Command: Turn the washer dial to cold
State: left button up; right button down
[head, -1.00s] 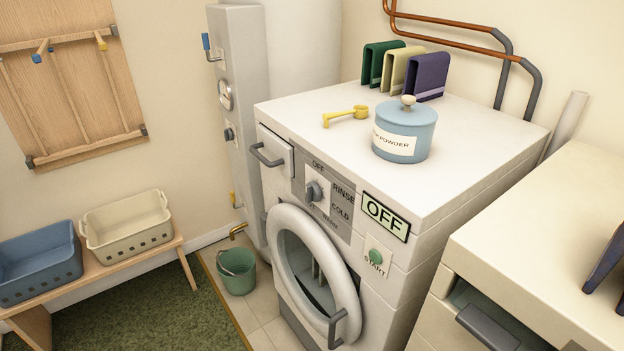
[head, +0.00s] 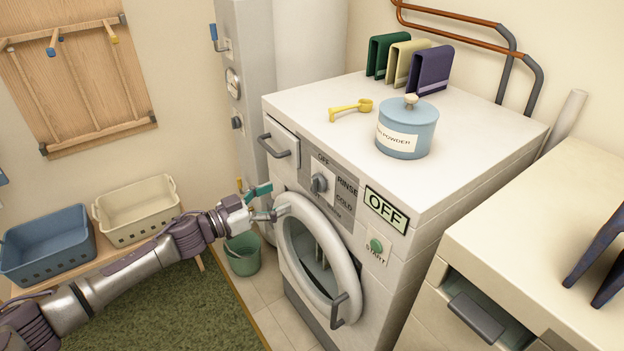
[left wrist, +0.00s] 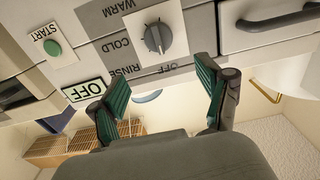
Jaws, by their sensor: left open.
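The washer dial (head: 319,183) is a grey knob on the panel of the white washer (head: 350,235), with OFF, RINSE, COLD and a lower label around it. The display (head: 386,209) reads OFF. In the left wrist view the dial (left wrist: 159,38) appears upside down, beyond the fingertips and between them. My left gripper (head: 268,202) is open and empty, with teal finger pads, left of and below the dial by the door's upper edge. In the left wrist view, the gripper (left wrist: 162,75) is apart from the dial. My right gripper is not visible.
The round door (head: 318,258) and drawer handle (head: 272,150) stick out near the dial. A green START button (head: 376,246) is lower right. A green bucket (head: 242,255) is on the floor.

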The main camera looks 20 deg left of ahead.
aim_at(312, 182)
pick_arm(q)
jog(key=p+x, duration=0.1)
jog(key=x, duration=0.8)
jog(key=shift+w+d, duration=0.25)
jog(key=shift+w, duration=0.1)
jog(key=shift+w+d, duration=0.35)
jog(key=shift+w, duration=0.05)
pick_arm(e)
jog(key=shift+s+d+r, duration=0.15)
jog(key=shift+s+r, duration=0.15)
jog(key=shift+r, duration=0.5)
pick_arm(q)
jog(key=c, duration=1.1)
jog(key=shift+c, duration=0.2)
